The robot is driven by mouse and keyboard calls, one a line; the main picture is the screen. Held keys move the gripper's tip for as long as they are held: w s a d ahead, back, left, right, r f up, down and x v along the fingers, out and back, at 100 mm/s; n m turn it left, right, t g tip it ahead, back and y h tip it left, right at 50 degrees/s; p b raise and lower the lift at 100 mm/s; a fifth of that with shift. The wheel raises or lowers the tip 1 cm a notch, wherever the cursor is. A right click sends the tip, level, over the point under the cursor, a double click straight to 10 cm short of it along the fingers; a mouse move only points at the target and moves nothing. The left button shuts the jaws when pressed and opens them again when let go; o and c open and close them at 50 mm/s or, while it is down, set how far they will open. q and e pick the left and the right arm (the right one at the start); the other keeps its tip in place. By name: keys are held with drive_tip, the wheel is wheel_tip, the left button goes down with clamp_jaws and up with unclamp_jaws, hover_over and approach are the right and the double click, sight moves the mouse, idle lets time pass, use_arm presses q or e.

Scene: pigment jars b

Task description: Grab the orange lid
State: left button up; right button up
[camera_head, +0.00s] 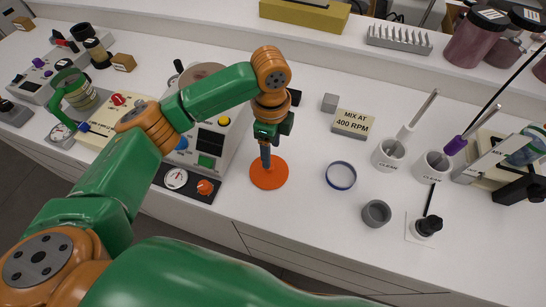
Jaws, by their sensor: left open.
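The orange lid (269,178) is a flat round disc lying on the white bench near the middle of the view. My left gripper (265,160) points down over it, with its fingertips seen against the lid's upper part. The jaws are open, seen nearly edge-on, and nothing shows held in them. Whether the tips touch the lid cannot be told. The fingers hide a small part of the lid. My right gripper is not in view.
Left of the lid stands a device with a dial panel (205,186). To the right are a blue-rimmed round item (341,176), a grey cup (376,213), a "MIX AT 400 RPM" block (352,123) and two white "CLEAN" cups (389,155). Bench near the lid's front and right is clear.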

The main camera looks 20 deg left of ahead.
use_arm(q)
drive_tip(key=s+f, duration=0.1)
drive_tip(key=s+f+p, duration=0.1)
drive_tip(key=f, duration=0.1)
drive_tip(key=shift+s+a+f, duration=0.1)
drive_tip(key=shift+a+f, duration=0.05)
drive_tip(key=shift+f, duration=0.15)
drive_tip(key=shift+w+f, duration=0.4)
drive_tip(key=shift+w, duration=0.3)
drive_tip(key=shift+c, duration=0.6)
drive_tip(key=shift+s+r, duration=0.1)
drive_tip(key=shift+s, duration=0.2)
clamp_jaws()
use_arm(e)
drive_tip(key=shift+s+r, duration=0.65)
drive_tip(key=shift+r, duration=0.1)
use_arm(q)
drive_tip(key=shift+w, duration=0.2)
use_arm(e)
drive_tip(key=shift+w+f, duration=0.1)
